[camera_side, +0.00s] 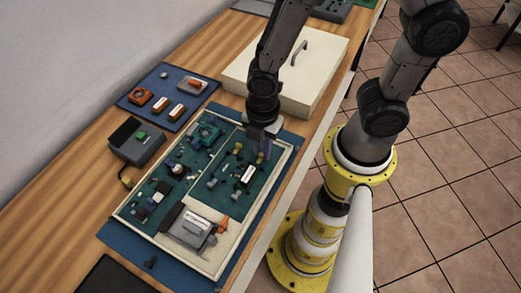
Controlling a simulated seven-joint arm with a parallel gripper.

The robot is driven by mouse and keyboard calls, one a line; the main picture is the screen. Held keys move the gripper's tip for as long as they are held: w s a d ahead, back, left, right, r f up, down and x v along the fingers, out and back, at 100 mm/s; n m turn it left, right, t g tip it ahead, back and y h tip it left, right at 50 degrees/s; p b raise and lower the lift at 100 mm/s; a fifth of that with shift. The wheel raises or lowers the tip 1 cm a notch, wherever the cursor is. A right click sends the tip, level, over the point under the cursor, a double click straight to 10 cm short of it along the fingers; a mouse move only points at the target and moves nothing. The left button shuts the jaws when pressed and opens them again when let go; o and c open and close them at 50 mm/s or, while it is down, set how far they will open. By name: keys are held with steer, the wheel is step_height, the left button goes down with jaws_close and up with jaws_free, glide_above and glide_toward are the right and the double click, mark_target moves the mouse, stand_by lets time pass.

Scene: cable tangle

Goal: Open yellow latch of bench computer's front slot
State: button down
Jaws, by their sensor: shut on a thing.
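The bench computer (222,205) is a shallow cream-framed tray with green boards, lying on a blue mat on the wooden bench. Small yellow parts, which look like latches, show on its right-hand board; one yellow latch (259,158) is right under my gripper (262,147). My gripper points down over the board's upper right part and is shut on what looks like this latch. The fingertips are small and partly merge with the parts below, so the exact contact and the latch's angle cannot be told. A white-labelled part (247,174) lies just below the gripper.
A grey module with an orange lever (222,224) sits at the tray's near end. A blue mat with orange parts (167,96), a grey box with a green button (137,140) and a cream lidded case with a handle (318,75) stand around the tray.

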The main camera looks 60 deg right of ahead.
mark_target(262, 153)
steer(key=c, duration=0.8)
jaws_free()
step_height(262, 153, up, 14)
steer(key=shift+f, duration=0.1)
steer(key=s+d+r+m+t, duration=0.4)
steer(key=d+r+m, duration=0.5)
steer(key=m, duration=0.9)
steer(key=shift+s+r+t, duration=0.35)
steer(key=shift+s+t, duration=0.05)
steer(key=shift+t, duration=0.4)
